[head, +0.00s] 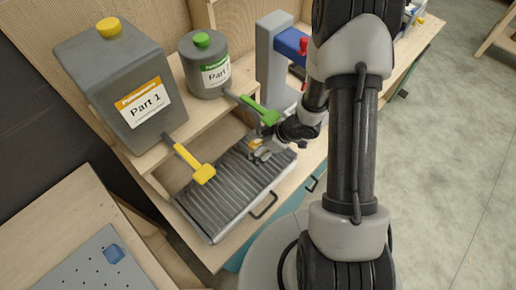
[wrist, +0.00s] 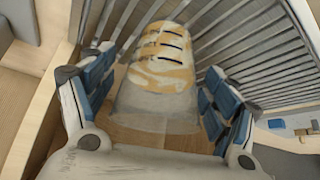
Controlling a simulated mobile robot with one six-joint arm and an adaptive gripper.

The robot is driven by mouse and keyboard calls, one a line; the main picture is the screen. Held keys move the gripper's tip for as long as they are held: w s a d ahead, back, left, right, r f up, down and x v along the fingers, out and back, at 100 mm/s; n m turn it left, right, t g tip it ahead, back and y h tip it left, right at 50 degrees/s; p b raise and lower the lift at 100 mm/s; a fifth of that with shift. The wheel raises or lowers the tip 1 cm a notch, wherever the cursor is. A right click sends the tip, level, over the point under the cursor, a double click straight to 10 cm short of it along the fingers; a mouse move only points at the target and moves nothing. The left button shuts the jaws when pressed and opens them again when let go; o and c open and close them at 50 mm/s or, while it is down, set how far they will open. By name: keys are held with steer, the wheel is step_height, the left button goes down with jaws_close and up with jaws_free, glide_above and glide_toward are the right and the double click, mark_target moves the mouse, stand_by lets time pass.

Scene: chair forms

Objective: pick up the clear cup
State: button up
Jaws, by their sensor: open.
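The clear cup (wrist: 155,103) shows in the wrist view as a see-through body with an orange-and-white patterned end bearing dark slits. It lies between the blue-padded fingers of my gripper (wrist: 158,78). The fingers are open, one on each side, with a visible gap on the left; whether the right finger touches it I cannot tell. In the head view my gripper (head: 262,148) is low over the ribbed grey tray (head: 225,202), near its far right end. The cup is small there and mostly hidden by my gripper.
A grey Part 1 container (head: 110,85) with a yellow spout and a round grey Part 2 container (head: 205,65) with a green spout (head: 262,110) stand on a wooden shelf. The green spout is close beside my gripper. A blue-grey stand (head: 270,60) rises behind.

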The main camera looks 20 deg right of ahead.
steer(key=shift+c, duration=0.4)
steer(key=c, duration=0.9)
